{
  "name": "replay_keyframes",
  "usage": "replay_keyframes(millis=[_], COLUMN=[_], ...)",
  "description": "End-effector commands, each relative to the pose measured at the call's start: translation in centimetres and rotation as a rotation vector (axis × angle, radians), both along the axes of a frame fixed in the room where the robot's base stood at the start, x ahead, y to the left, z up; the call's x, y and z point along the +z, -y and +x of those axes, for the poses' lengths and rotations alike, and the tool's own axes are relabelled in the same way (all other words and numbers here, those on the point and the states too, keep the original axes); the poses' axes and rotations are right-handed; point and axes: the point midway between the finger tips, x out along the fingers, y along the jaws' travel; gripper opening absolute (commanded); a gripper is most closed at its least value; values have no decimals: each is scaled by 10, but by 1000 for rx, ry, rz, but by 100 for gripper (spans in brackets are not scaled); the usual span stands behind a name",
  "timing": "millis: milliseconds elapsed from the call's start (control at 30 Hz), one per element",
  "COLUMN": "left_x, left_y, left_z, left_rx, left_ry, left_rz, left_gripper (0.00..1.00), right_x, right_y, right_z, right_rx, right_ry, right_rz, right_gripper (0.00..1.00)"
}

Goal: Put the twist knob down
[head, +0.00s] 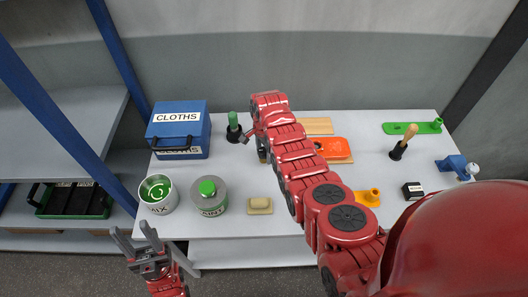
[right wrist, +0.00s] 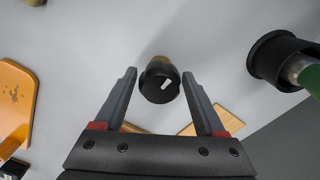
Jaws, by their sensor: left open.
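The twist knob (right wrist: 160,82), black with a white mark and a tan part behind it, is between the fingertips of my right gripper (right wrist: 159,75) in the right wrist view. The fingers are open, with a narrow gap on each side of the knob. The grey table surface (right wrist: 100,35) lies beyond it. In the head view my right arm hides the knob, and little of that gripper shows. My left gripper (head: 134,240) is open and empty, in front of the table's front left edge.
A green-handled tool in a black holder (head: 234,132) stands close to my right gripper. A blue CLOTHS box (head: 180,118), a metal tin (head: 158,205), a green-capped can (head: 208,198) and a tan block (head: 260,204) are at left. Orange parts (head: 366,198) lie right of my arm.

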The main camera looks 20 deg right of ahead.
Motion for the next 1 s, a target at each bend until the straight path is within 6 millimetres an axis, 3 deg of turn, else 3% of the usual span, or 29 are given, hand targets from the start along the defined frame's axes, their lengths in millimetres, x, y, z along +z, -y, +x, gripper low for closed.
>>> replay_keyframes(millis=[433,567,767,900,1000], left_x=[7,-1,-10,-22,-19], left_y=[0,0,0,0,0], left_z=[0,0,0,0,0], left_rx=[0,0,0,0,0], left_ry=[0,0,0,0,0], left_rz=[0,0,0,0,0], left_gripper=[50,50,50,50,50], right_x=[7,12,35,64,93], right_y=[0,0,0,0,0], right_z=[0,1,1,2,2], right_rx=[0,0,0,0,0], right_ry=[0,0,4,8,7], right_rz=[0,0,0,0,0], right_gripper=[86,86,86,86,86])
